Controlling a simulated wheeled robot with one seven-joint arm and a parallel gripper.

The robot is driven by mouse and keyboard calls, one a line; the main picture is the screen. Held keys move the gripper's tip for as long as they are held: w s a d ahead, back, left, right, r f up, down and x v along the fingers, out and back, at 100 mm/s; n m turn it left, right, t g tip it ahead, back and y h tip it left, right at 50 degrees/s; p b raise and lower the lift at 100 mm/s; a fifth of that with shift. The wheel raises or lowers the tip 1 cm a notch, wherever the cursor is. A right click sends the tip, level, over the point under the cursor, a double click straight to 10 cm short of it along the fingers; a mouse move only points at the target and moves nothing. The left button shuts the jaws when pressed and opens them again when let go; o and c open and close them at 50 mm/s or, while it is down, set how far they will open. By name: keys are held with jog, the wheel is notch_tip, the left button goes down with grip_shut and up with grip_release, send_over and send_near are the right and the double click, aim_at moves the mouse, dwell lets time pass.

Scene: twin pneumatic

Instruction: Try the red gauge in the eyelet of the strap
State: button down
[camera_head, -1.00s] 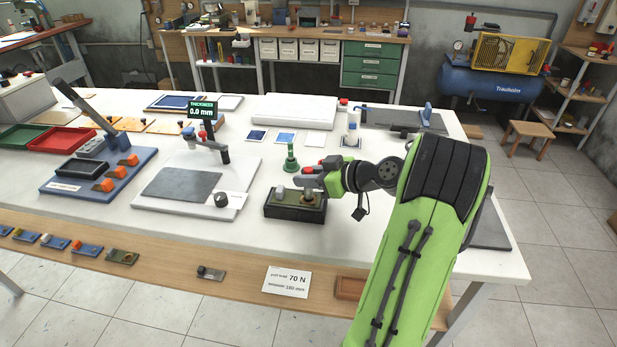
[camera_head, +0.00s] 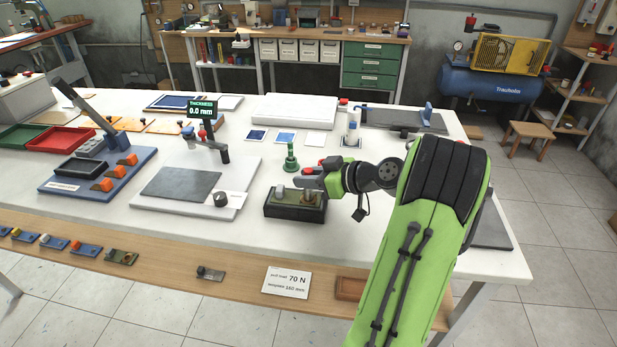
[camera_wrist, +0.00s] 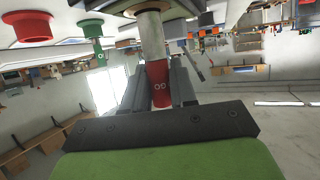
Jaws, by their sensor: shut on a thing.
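My gripper (camera_wrist: 155,92) is shut on the red gauge (camera_wrist: 160,86), gripping its red handle in the wrist view, which looks upside down. The gauge's grey shank (camera_wrist: 151,38) runs from the handle to a brownish collar (camera_wrist: 150,8) on a dark block. Whether its tip is inside the eyelet cannot be told. In the head view my gripper (camera_head: 309,184) is low over the dark block (camera_head: 294,206), which carries a grey knob (camera_head: 280,191) and a brass-coloured part. The strap cannot be made out clearly. A red flanged stand (camera_wrist: 30,27) is beside the gripper.
A green gauge (camera_head: 291,158) stands upright just behind the block, close to my gripper. The thickness tester (camera_head: 180,184) is to the left. A white card (camera_head: 286,282) lies on the front ledge. White tabletop is clear between the block and the front edge.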

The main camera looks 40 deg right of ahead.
aim_at(308, 170)
jog(key=shift+f+b, duration=1.4)
jog(key=shift+b, duration=0.1)
dwell(1.1)
jog(key=shift+r, duration=0.1)
dwell(1.1)
jog(key=shift+r+p, duration=2.4)
jog(key=shift+r, duration=1.05)
